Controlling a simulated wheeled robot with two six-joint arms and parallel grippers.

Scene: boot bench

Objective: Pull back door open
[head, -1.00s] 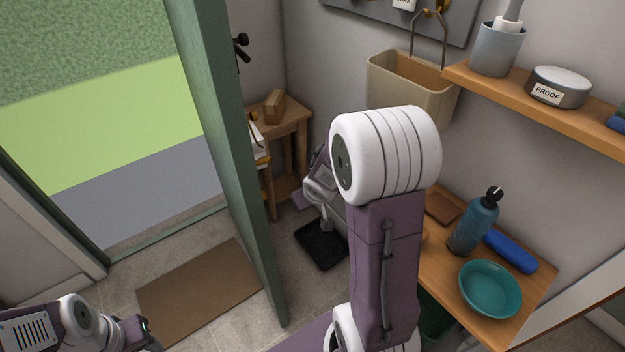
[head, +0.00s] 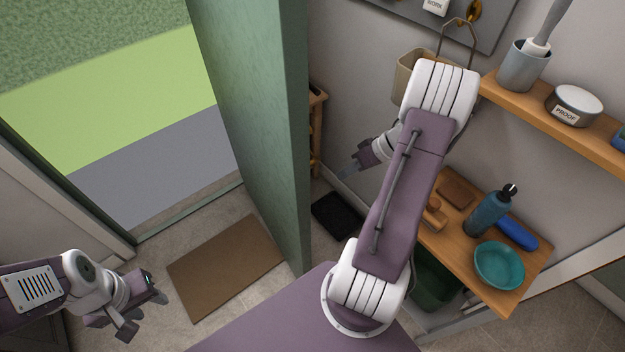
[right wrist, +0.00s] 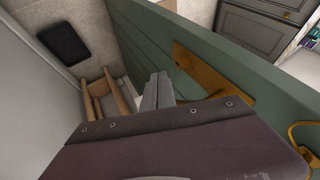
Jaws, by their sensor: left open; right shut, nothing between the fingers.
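The green back door (head: 255,120) stands well open in the head view, edge toward me, with the doorway clear to its left. The right wrist view shows the door's face (right wrist: 150,35) with a brass plate (right wrist: 212,72) and part of a brass handle (right wrist: 303,135). My right gripper (head: 350,172) is on the right side of the door, apart from its edge in the head view. Its closed, empty fingers (right wrist: 157,92) appear beside the door face; contact cannot be told. My left gripper (head: 145,312) is open and empty, low at the left near the doormat.
A brown doormat (head: 225,268) lies inside the threshold. A black tray (head: 337,215) is on the floor right of the door. A wooden bench (head: 460,225) holds a blue bottle (head: 487,212) and teal bowl (head: 499,265). A shelf (head: 540,110) and beige bin (head: 408,75) are on the wall.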

